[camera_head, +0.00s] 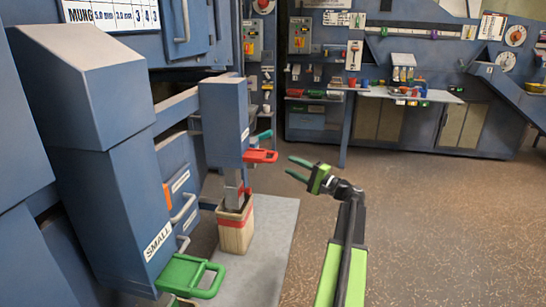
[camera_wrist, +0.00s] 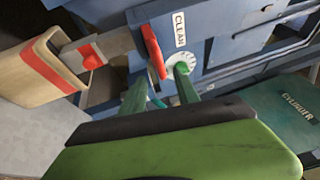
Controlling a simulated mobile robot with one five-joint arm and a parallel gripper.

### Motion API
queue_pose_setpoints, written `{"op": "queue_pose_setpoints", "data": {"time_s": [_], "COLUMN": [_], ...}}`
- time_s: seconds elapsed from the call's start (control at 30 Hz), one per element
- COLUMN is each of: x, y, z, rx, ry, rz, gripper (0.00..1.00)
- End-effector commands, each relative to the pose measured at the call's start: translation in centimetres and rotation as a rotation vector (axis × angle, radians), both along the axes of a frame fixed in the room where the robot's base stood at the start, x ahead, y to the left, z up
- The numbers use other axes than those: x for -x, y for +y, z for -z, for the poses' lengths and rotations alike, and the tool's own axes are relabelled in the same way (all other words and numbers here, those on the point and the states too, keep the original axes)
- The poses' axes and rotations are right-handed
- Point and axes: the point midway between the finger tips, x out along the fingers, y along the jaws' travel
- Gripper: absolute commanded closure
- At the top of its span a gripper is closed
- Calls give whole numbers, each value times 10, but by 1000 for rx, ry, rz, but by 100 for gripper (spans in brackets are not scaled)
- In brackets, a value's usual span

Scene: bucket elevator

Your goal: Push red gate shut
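The red gate (camera_head: 261,156) sticks out to the right from the bottom of a blue housing in the head view. It also shows in the wrist view as a red handle (camera_wrist: 154,52) beside a "CLEAN" label. My gripper (camera_head: 291,169) is to the right of the gate, apart from it, pointing left with its two green fingers spread and nothing between them. In the wrist view, my gripper (camera_wrist: 162,78) has its fingertips near the red handle; whether they touch it is not clear there.
A tan container with a red band (camera_head: 235,228) stands below a metal spout with a small red part (camera_wrist: 92,57). A green handle (camera_head: 190,275) juts out at the front of the "SMALL" housing (camera_head: 115,185). Open floor (camera_head: 430,230) lies to the right.

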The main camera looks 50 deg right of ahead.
Motion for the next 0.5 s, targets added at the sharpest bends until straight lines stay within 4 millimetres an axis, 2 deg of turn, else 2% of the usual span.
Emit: {"op": "queue_pose_setpoints", "data": {"time_s": [0.1, 0.23, 0.4, 0.5], "x": [-31, -59, -81, -86], "y": [4, 9, 13, 14], "z": [-7, -11, -14, -14], "rx": [0, -1, -1, -1], "ry": [0, 0, 0, 0], "rz": [-3, -3, -2, 0], "gripper": [62, 62, 62, 62]}}
